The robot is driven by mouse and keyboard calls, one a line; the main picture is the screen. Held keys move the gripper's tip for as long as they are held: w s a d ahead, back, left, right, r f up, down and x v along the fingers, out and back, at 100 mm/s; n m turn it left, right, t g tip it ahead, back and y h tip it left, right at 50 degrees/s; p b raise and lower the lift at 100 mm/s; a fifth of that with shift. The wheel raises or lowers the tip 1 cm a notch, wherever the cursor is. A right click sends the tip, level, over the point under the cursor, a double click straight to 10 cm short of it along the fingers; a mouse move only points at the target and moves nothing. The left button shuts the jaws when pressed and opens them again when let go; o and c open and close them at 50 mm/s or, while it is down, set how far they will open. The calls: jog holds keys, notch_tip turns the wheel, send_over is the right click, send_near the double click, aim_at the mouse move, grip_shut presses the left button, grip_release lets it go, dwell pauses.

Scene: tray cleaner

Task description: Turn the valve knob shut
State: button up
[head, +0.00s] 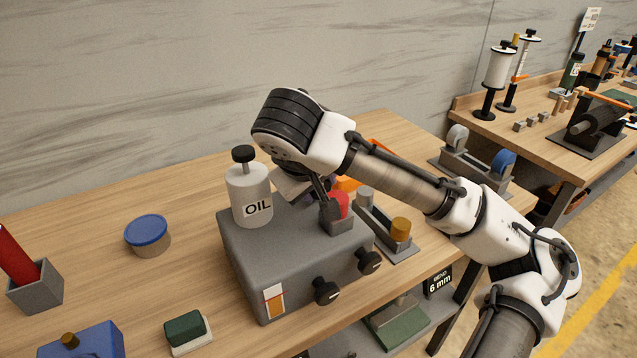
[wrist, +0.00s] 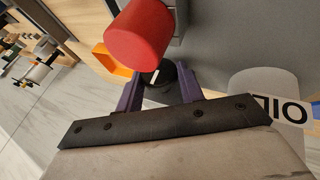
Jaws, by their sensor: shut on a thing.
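A grey box-shaped unit (head: 285,255) stands on the wooden bench, with two black knobs (head: 326,292) on its front face. On its top, my gripper (wrist: 160,76) is closed around a small black knob (wrist: 158,72) with a white mark, which sits between the two purple fingers in the wrist view. In the head view my wrist and gripper largely hide this knob. A red cylinder (head: 341,203) in a grey holder is close beside the gripper; it also shows in the wrist view (wrist: 140,33), just beyond the fingers.
A white oil bottle (head: 249,193) stands on the unit, left of my gripper. An orange bin (wrist: 112,62) and a grey rack with a yellow-topped piece (head: 401,228) are to the right. A blue-lidded tin (head: 147,232) is at left. The bench behind it is clear.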

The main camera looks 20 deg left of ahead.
jog(key=o, duration=1)
jog(key=v, duration=1.4)
jog(key=shift+b, duration=0.35)
jog(key=shift+f, duration=0.1)
